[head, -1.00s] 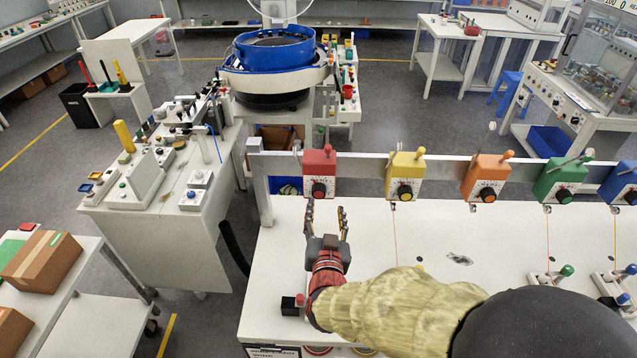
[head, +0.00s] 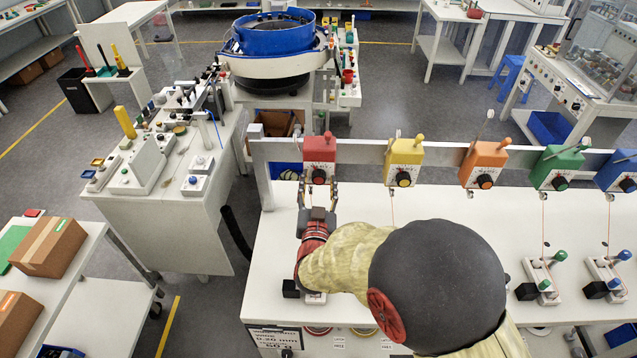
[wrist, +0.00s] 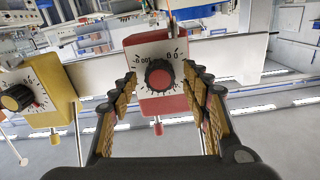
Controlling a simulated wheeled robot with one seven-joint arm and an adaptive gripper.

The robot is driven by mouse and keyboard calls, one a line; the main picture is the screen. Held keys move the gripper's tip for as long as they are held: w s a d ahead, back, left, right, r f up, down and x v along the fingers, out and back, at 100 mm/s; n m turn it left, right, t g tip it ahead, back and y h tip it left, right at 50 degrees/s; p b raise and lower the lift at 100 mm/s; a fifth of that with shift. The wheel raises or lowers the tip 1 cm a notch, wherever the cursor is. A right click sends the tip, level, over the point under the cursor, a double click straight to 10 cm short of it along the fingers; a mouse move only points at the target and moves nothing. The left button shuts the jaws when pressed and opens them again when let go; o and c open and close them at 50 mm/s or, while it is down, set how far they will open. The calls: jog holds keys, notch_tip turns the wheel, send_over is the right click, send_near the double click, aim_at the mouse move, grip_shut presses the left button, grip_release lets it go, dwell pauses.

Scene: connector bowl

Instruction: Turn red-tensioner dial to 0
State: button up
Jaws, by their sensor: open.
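The red tensioner (head: 319,157) hangs on the white rail, leftmost in the row in the head view. Its dial (head: 318,176) is a round knob on a white scale face. In the wrist view the red tensioner (wrist: 158,95) appears upside down, with its dark dial (wrist: 159,77) showing a red centre. My gripper (head: 318,188) is open, its fingers pointing at the red tensioner. In the wrist view the open fingers (wrist: 160,95) stand on both sides of the red tensioner, with gaps beside the dial. I cannot tell how near the fingertips are to the dial in depth.
A yellow tensioner (head: 404,160) hangs beside the red one, with orange (head: 484,163), green (head: 558,166) and blue (head: 618,171) ones further right. The white rail (head: 355,151) runs behind them. The white bench (head: 450,205) below has small lever devices at the right.

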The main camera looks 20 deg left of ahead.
jog(key=shift+c, duration=1.4)
jog(key=c, duration=0.7)
jog(key=shift+c, duration=0.9)
